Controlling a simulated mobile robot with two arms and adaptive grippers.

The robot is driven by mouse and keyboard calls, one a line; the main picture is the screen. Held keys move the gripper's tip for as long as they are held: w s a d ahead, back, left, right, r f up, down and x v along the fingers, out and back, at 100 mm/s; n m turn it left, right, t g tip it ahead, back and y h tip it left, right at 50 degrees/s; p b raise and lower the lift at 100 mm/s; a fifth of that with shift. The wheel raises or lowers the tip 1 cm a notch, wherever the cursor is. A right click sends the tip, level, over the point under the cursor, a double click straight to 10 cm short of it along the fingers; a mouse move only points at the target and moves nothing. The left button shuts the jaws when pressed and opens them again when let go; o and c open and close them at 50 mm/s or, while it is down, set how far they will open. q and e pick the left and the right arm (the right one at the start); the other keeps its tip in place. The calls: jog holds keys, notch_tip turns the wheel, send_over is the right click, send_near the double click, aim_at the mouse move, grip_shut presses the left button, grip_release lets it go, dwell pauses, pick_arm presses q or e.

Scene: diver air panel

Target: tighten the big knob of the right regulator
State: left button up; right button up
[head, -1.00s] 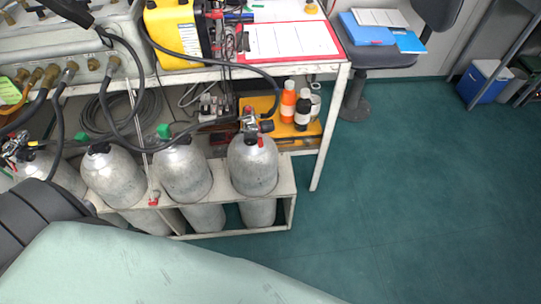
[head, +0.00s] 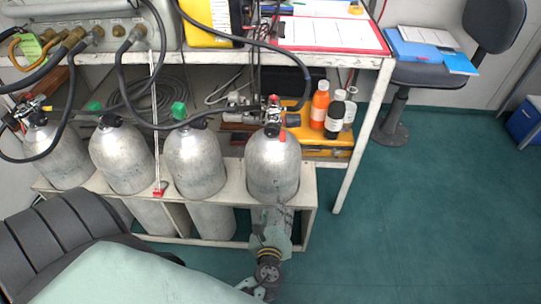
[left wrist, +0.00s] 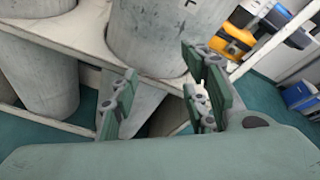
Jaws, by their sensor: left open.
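The right regulator (head: 272,118) sits on top of the right grey cylinder (head: 273,165) in the head view. A dark round knob (head: 292,120) shows on its right side, and a red part hangs at its front. My left gripper (head: 277,220) is low in front of that cylinder, well below the regulator, and apart from the knob. In the left wrist view its two green fingers (left wrist: 160,100) are spread and empty, with grey cylinders and the white rack behind them. The regulator is not visible in that view. My right gripper is not in view.
Another regulator (head: 38,108) is on the far left cylinder. The white rack (head: 310,190) holds the cylinders below the bench. An orange bottle (head: 320,102) and a dark-capped bottle (head: 335,115) stand right of the regulator. Black hoses hang above.

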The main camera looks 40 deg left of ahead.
pick_arm(q)
jog(key=r+m+t+y+b, duration=0.1)
jog(key=r, duration=0.2)
jog(key=w+a+r+m+t+y+b, duration=0.1)
jog(key=r, duration=0.3)
jog(key=w+r+t+y+b, duration=0.1)
jog(key=r, duration=0.2)
jog(key=shift+a+r+m+t, duration=0.15)
jog(key=shift+r+m+t, duration=0.15)
jog(key=shift+m, duration=0.1)
jog(key=m+t+y+b, duration=0.2)
jog(key=y, duration=0.2)
send_near(270, 135)
jog(key=x, duration=0.8)
jog(key=shift+r, duration=0.1)
jog(key=shift+w+a+h, duration=0.15)
jog(key=shift+w+h, duration=0.05)
jog(key=shift+h, duration=0.1)
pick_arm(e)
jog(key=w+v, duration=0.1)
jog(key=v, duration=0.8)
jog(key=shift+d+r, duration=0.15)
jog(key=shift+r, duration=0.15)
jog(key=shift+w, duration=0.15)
